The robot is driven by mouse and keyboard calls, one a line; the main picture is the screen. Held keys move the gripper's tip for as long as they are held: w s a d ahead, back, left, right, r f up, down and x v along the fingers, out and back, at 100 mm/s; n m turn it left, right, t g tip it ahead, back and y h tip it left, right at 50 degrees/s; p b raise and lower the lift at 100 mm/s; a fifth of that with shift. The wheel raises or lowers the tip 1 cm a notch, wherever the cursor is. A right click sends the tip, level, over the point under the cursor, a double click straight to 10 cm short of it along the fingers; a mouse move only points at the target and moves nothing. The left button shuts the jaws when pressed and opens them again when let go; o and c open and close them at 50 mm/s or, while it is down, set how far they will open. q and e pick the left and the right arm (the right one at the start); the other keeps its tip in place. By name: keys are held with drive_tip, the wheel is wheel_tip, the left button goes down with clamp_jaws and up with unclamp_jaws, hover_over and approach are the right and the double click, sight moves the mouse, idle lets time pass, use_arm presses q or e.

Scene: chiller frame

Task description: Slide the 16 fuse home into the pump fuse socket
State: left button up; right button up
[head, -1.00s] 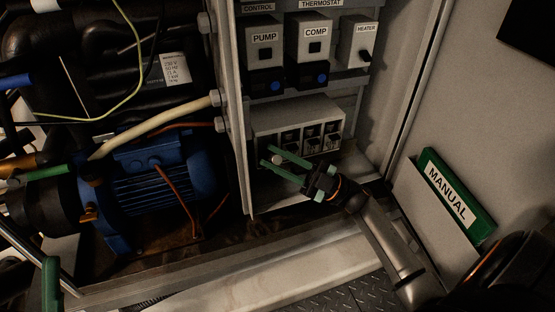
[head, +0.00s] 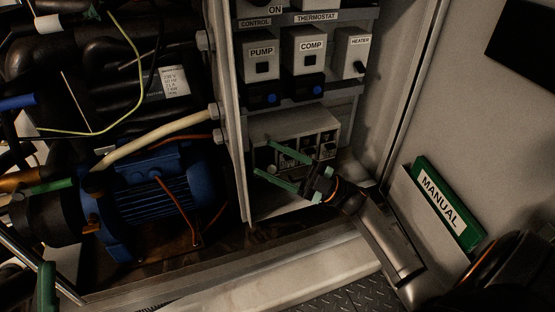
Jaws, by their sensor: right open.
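The fuse block (head: 290,128) is a grey box low in the cabinet, with a row of dark sockets along its front. My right gripper (head: 264,157) is open in front of the block's left end, its two green fingers spread one above the other. A small pale round end, probably the 16 fuse (head: 271,168), shows between the fingers and appears apart from both. How deep it sits in the leftmost socket cannot be told, and no number is readable. A green finger, probably of my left gripper (head: 47,285), shows at the lower left edge.
PUMP (head: 262,60), COMP (head: 310,52) and HEATER (head: 353,52) modules sit above the block. The cabinet's left post (head: 232,130) stands close to the fingertips. A blue motor (head: 160,190) is to the left. A green MANUAL (head: 447,205) stands in a holder at right.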

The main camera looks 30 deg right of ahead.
sight(247, 141)
drive_tip(key=r+p, duration=0.1)
drive_tip(key=s+r+p, duration=0.1)
drive_tip(key=a+r+p, duration=0.1)
drive_tip(key=shift+s+r, duration=0.25)
drive_tip(key=shift+s, duration=0.05)
use_arm(q)
drive_tip(key=w+a+f+n+g+y+p, duration=0.25)
drive_tip(key=w+f+n+y, duration=0.45)
drive_tip(key=f+y, duration=0.35)
drive_tip(key=s+f+n+g+p, duration=0.1)
drive_tip(key=s+f+g+p, duration=0.1)
drive_tip(key=f, duration=0.3)
drive_tip(key=s+d+f+n+g+y+p, duration=0.1)
drive_tip(key=s+f+g+p, duration=0.2)
drive_tip(key=f, duration=0.3)
drive_tip(key=s+f+n+g+y+p, duration=0.1)
drive_tip(key=s+f+g+p, duration=0.1)
drive_tip(key=f+g+p, duration=0.3)
drive_tip(key=shift+s+d+f, duration=0.2)
drive_tip(key=shift+f, duration=0.3)
use_arm(e)
drive_tip(key=s+a+r, duration=0.6)
drive_tip(key=s+r, duration=0.1)
drive_tip(key=s, duration=0.3)
drive_tip(key=shift+s, duration=0.25)
drive_tip(key=shift+w+r, duration=0.1)
drive_tip(key=shift+w, duration=0.05)
